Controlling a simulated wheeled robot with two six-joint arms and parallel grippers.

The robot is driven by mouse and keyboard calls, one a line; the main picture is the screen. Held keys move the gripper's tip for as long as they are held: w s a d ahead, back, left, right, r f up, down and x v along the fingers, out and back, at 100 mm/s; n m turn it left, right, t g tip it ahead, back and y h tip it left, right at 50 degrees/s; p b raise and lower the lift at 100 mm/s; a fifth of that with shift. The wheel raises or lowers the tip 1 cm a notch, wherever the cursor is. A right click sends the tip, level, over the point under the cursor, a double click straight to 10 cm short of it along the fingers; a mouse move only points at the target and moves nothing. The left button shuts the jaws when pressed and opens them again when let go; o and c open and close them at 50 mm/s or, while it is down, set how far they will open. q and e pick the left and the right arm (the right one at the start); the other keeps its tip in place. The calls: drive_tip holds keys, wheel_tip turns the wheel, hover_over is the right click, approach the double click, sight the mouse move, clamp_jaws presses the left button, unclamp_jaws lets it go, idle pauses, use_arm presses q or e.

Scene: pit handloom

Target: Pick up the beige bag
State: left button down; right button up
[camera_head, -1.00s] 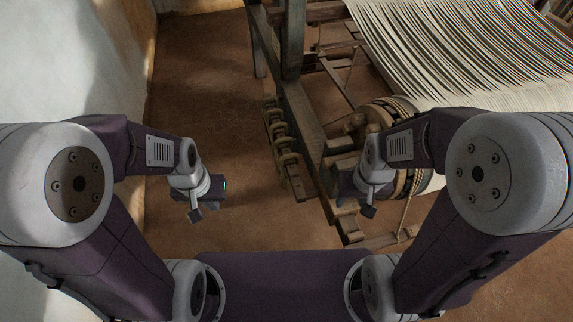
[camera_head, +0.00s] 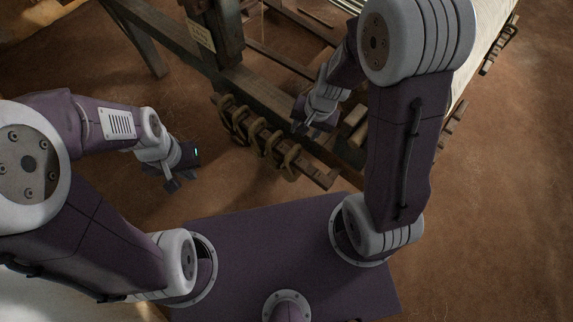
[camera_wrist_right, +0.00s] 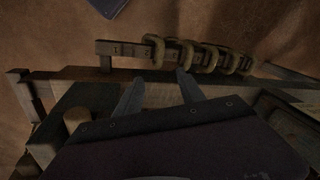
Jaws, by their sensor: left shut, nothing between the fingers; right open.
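No beige bag shows in either view now. My left gripper (camera_head: 176,182) is shut and empty, hanging over the bare brown floor at the left, apart from the loom. My right gripper (camera_head: 308,130) is over the loom's lower frame, beside a rail with several rings. In the right wrist view its two fingers (camera_wrist_right: 160,86) are spread apart with nothing between them.
The ringed rail (camera_head: 258,139) juts out near both grippers. Bare floor (camera_head: 510,190) lies open at the right.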

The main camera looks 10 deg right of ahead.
sight(294, 149)
drive_tip(key=w+f+m+b, duration=0.1)
drive_tip(key=f, duration=0.3)
drive_tip(key=w+f+m+b, duration=0.1)
drive_tip(key=f+b, duration=0.1)
drive_tip(key=f, duration=0.3)
drive_tip(key=w+a+f+m+b, duration=0.1)
drive_tip(key=f+m, duration=0.1)
drive_tip(key=f, duration=0.3)
drive_tip(key=shift+w+f+b, duration=0.2)
drive_tip(key=shift+w+b, duration=0.1)
drive_tip(key=shift+w+a, duration=0.1)
drive_tip(key=b+x, duration=0.2)
drive_tip(key=x, duration=0.1)
drive_tip(key=b+x, duration=0.1)
drive_tip(key=x, duration=0.1)
drive_tip(key=shift+s, duration=0.35)
drive_tip(key=shift+w+f, duration=0.1)
clamp_jaws()
